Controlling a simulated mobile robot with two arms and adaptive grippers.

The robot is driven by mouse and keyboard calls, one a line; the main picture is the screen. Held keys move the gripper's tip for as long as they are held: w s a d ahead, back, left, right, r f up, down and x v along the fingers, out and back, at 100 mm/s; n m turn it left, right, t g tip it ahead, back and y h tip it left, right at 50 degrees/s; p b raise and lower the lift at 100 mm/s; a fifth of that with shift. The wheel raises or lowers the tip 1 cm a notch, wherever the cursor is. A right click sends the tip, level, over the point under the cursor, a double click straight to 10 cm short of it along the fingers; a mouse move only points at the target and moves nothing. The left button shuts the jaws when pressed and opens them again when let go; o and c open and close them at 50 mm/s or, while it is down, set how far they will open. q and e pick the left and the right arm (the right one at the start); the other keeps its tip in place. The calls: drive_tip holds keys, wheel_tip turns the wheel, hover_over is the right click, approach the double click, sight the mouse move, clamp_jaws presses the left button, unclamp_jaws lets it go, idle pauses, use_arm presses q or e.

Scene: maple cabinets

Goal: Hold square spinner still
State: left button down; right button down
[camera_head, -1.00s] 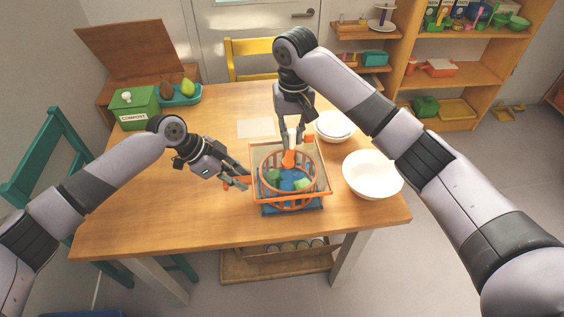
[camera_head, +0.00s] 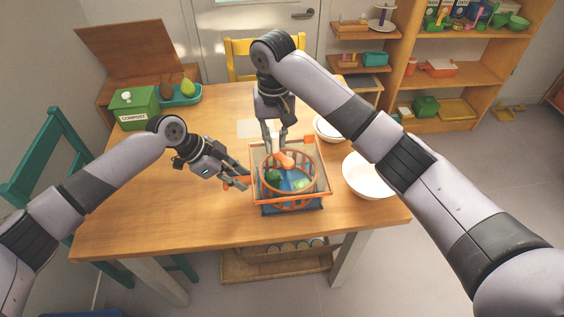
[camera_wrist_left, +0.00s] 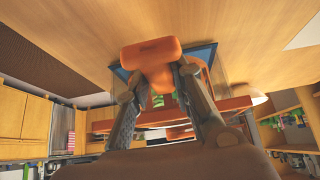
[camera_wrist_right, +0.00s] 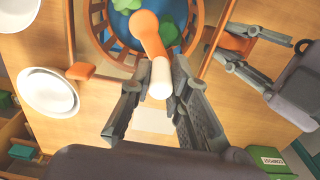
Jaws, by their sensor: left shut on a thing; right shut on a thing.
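The square spinner (camera_head: 326,180) is a clear square box with an orange rim on the table. A round orange slatted basket (camera_head: 288,207) sits inside it, with green pieces (camera_head: 273,175) over a blue bottom. My left gripper (camera_head: 243,182) is shut on the orange side handle (camera_wrist_left: 150,52) at the box's left side. My right gripper (camera_head: 276,148) comes down from above and is shut on the white knob (camera_wrist_right: 161,78) of the orange crank (camera_head: 285,160), near the box's back left. The fingers partly hide the knob in the head view.
A white bowl (camera_head: 367,176) stands close to the right of the spinner, and stacked white dishes (camera_head: 328,128) stand behind it. A green compost bin (camera_head: 134,108) and a teal tray (camera_head: 181,97) are at the back left. The front left of the table is clear.

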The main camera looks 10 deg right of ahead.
drive_tip(key=shift+s+a, duration=0.8)
drive_tip(key=shift+s, duration=0.2)
drive_tip(key=shift+s+a, duration=0.1)
drive_tip(key=shift+s, duration=0.85)
drive_tip(key=c, duration=1.6)
unclamp_jaws()
drive_tip(key=shift+r, duration=3)
